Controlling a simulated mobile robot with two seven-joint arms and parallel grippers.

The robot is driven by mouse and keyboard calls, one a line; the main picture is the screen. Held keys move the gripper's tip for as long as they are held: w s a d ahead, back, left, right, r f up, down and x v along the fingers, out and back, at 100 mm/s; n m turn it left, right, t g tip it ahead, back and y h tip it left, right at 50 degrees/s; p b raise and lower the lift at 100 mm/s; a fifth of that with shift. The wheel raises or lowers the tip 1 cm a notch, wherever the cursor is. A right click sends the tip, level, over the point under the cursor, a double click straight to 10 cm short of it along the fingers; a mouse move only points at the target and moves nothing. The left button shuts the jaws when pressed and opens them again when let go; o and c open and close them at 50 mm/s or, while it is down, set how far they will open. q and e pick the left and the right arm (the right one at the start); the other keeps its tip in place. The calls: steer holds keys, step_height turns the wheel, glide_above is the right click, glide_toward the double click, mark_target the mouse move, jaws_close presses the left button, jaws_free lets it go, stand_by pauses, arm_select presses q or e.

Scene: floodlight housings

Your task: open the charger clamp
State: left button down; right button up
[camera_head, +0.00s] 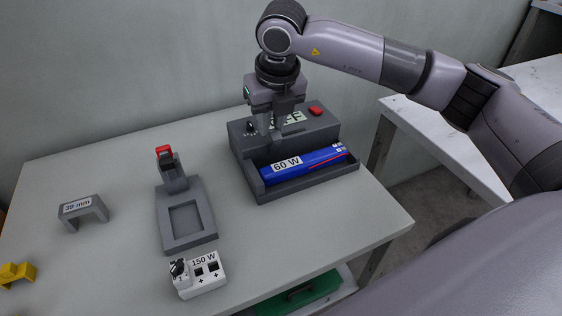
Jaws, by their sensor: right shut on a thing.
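The charger (306,136) is a dark grey box at the back right of the table, with a display partly hidden by my gripper, a red button (315,110) and a dark knob (250,128) on top. A blue battery (310,162) marked "60 W" lies in its front tray. My right gripper (269,124) points down over the top of the charger, its fingers shut on a small part there. The fingers hide that part, so I cannot tell whether it is the clamp. My left gripper is not in view.
A grey fixture (187,238) with a red-tipped upright (164,152) stands left of the charger. A white "150 W" block (199,276), a grey "39 mm" bracket (84,210) and a yellow piece (17,274) lie on the table (290,235). Behind is a wall.

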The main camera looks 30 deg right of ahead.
steer(key=shift+d, duration=0.1)
steer(key=o, duration=0.4)
steer(key=shift+r, duration=0.15)
steer(key=shift+w+p+v, duration=0.2)
steer(key=shift+p+v, duration=0.4)
steer(key=shift+v, duration=0.3)
steer(key=shift+w+p+v, duration=0.25)
steer(key=shift+p+v, duration=0.35)
steer(key=shift+v, duration=0.35)
steer(key=shift+r, duration=0.1)
jaws_close()
